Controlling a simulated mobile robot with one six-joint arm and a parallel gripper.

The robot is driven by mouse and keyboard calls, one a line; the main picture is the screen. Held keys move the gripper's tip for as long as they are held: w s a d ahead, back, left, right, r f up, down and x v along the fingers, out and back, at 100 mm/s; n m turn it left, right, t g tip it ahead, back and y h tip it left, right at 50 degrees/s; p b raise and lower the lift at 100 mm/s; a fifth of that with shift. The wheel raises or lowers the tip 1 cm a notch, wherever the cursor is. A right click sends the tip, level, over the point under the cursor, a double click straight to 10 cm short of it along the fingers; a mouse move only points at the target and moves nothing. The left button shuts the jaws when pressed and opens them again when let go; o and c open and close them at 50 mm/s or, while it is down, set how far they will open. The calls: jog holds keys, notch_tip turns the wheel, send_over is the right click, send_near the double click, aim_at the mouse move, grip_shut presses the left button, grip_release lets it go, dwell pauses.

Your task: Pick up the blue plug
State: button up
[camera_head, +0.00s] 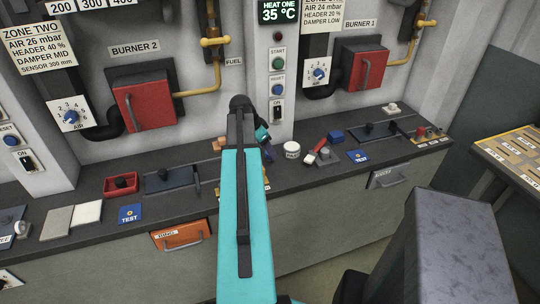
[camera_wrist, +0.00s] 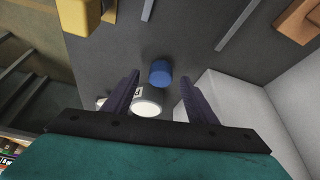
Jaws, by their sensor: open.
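In the wrist view, the blue plug (camera_wrist: 160,72) is a short blue cylinder on the dark grey counter surface. It shows between the fingertips of my gripper (camera_wrist: 160,76), with a gap on each side. My gripper is open, with its two dark fingers apart and nothing held. A white round jar (camera_wrist: 147,104) with a dark mark on it sits close to the plug, nearer the gripper's base. In the head view, my teal arm hides much of the gripper, and I cannot pick out the plug for certain.
In the head view, a white jar (camera_head: 292,150) stands on the counter right of my arm. Near it are a red-and-white item (camera_head: 318,150), a blue block (camera_head: 335,136) and a blue tag (camera_head: 357,156). A red tray (camera_head: 121,184) lies left. The panel wall rises behind.

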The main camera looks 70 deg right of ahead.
jog(key=shift+p+x, duration=0.35)
jog(key=shift+x, duration=0.95)
jog(key=c, duration=1.1)
jog(key=shift+c, duration=0.2)
jog(key=shift+r, duration=0.1)
jog(key=shift+r+b, duration=1.45)
jog(key=shift+r, duration=3.45)
jog(key=shift+w, duration=0.2)
